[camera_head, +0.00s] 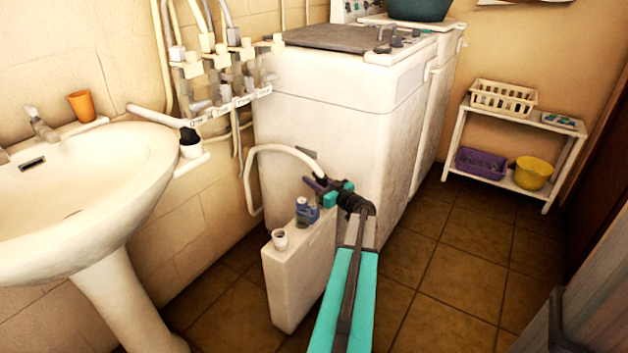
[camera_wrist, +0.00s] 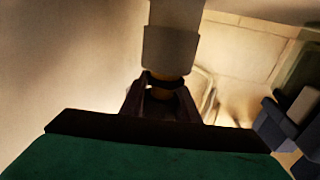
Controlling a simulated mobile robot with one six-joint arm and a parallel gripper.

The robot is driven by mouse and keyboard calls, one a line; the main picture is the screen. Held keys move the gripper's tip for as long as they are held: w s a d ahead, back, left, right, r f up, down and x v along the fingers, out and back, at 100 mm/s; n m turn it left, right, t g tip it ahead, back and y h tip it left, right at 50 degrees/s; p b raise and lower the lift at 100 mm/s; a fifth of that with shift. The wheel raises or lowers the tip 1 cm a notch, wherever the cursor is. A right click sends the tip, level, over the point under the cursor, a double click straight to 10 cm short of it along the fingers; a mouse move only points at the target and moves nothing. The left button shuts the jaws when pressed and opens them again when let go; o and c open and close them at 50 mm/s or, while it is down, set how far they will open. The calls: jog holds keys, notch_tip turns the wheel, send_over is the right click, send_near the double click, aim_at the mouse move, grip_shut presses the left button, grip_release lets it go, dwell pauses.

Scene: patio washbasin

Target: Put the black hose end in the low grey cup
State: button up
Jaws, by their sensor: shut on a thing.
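My gripper (camera_head: 322,186) is shut on the end part of a pale hose (camera_head: 290,150) that arches from the wall, above and behind a narrow white box. In the wrist view a light grey collar (camera_wrist: 171,48) enters between my fingers (camera_wrist: 162,103), with a dark ring and an orange-brown part below it; the tip is hidden. A small pale cup (camera_head: 280,238) stands on the box's near top end, apart from my gripper. Another hose has a black end (camera_head: 188,136) at the mouth of a pale cup (camera_head: 191,150) beside the basin.
The narrow white box (camera_head: 290,285) also carries a blue holder (camera_head: 307,213), close below my gripper. The washing machine (camera_head: 335,125) stands behind. The basin (camera_head: 85,180) is at left. A shelf (camera_head: 520,125) stands at the far right; the tiled floor between is clear.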

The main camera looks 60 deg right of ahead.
jog(key=shift+f, duration=0.45)
jog(key=o, duration=0.8)
jog(key=shift+o, duration=0.2)
jog(key=shift+s, duration=0.15)
jog(key=p+v, duration=0.4)
jog(key=v, duration=0.6)
jog(key=shift+s+a, duration=0.15)
jog(key=shift+s, duration=0.2)
dwell(0.5)
jog(key=shift+p, duration=0.3)
dwell(0.4)
